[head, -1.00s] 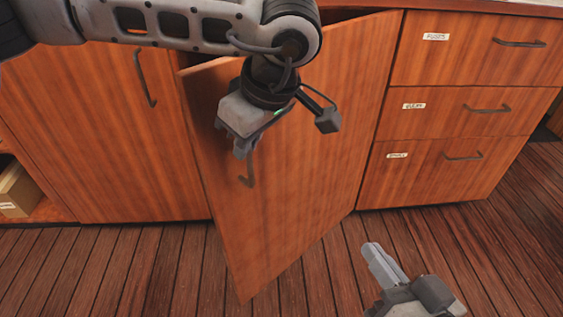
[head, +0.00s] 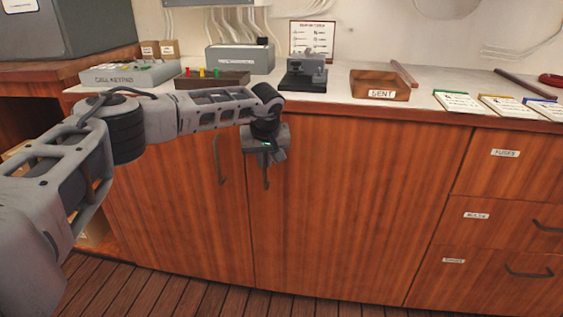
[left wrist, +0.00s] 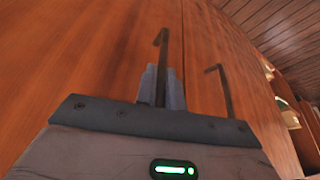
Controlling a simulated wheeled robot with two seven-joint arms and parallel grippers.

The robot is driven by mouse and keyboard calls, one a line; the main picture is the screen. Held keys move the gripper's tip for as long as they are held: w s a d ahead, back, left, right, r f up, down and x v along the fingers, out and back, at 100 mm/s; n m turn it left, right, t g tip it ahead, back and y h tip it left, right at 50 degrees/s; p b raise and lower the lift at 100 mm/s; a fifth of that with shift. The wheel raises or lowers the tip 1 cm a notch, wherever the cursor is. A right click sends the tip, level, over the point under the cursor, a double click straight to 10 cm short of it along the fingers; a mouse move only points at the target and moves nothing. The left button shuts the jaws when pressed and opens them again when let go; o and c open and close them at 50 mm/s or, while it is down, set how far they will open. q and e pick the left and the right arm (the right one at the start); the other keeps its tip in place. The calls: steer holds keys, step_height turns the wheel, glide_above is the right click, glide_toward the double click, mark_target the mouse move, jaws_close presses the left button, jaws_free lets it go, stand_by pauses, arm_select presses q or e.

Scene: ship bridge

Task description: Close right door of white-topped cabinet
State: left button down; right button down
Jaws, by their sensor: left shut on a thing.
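The cabinet has a white top (head: 345,103) and wooden fronts. Its right door (head: 350,215) looks flush with the left door (head: 185,205), with no clear gap showing. My left gripper (head: 265,162) is at the upper left of the right door, shut on that door's dark handle (head: 267,181). In the left wrist view the handle (left wrist: 163,50) rises from between the grey fingers (left wrist: 161,90). The left door's handle (left wrist: 224,88) stands free to the right there. My right gripper is out of view.
Labelled drawers (head: 500,215) stand right of the door. The top carries a grey keypad box (head: 130,73), a dark device (head: 305,74), a wooden "SENT" tray (head: 385,85) and several cards (head: 458,102). The plank floor (head: 190,298) in front is clear.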

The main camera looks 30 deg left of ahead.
arm_select(q)
steer(key=shift+w+a+r, duration=0.15)
steer(key=shift+w+a, duration=0.15)
steer(key=shift+a, duration=0.05)
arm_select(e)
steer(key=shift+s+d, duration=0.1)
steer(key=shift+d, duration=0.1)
arm_select(q)
steer(key=c, duration=1.5)
jaws_free()
steer(key=shift+w, duration=0.15)
steer(key=shift+d, duration=0.1)
steer(key=shift+d+f, duration=0.1)
steer(key=shift+f, duration=0.1)
steer(key=shift+r, duration=0.1)
